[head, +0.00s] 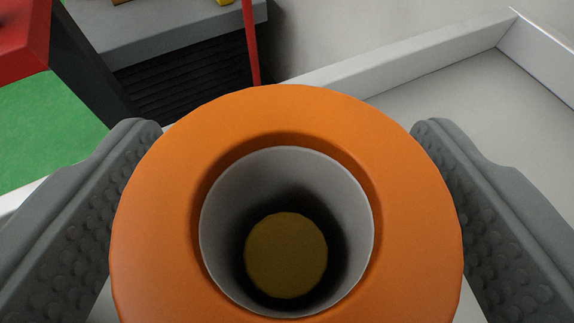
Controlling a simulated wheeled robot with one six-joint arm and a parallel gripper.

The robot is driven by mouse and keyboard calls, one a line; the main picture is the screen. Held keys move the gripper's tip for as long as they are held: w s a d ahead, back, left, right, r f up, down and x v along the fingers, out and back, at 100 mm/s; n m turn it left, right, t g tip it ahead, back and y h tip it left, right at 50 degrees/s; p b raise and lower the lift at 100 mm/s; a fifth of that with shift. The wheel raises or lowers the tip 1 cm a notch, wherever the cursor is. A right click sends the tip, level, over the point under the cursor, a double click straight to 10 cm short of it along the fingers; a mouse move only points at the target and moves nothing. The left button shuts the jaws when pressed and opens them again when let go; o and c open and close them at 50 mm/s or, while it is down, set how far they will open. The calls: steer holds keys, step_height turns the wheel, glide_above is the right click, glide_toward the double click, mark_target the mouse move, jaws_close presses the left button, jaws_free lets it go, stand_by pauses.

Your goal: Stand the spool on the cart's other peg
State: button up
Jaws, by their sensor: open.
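The orange spool (160,225) fills the lower middle of the head view, seen from above, with a grey hollow core. Inside the core a round, dull yellow peg top (286,255) shows, so the spool sits around a peg. My gripper (287,200) is open, with one grey padded finger on each side of the spool. The spool's underside and the foot of the peg are hidden. The other peg is not in view.
A white tray-like surface (480,100) with a raised rim lies at the right and is bare there. A green surface (45,130) and a red block (22,35) are at the left. A thin red post (250,45) and a grey ledge (170,35) stand behind.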

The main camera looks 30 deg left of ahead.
steer(key=v, duration=1.7)
steer(key=s+a+r+m+t+h, duration=0.1)
steer(key=s+a+r+t+h, duration=0.2)
steer(key=a+r, duration=0.6)
steer(key=a+r+m+t+h, duration=0.1)
steer(key=a+r+t+h, duration=0.25)
steer(key=a+r, duration=0.6)
steer(key=s+a+m, duration=0.2)
steer(key=s+a, duration=0.2)
steer(key=s, duration=0.5)
steer(key=s+a+m, duration=0.1)
steer(key=s+a, duration=0.4)
steer(key=s, duration=0.5)
steer(key=shift+r+m+g, duration=0.35)
steer(key=shift+m+g, duration=0.05)
steer(key=shift+g, duration=0.05)
steer(key=shift+s, duration=0.1)
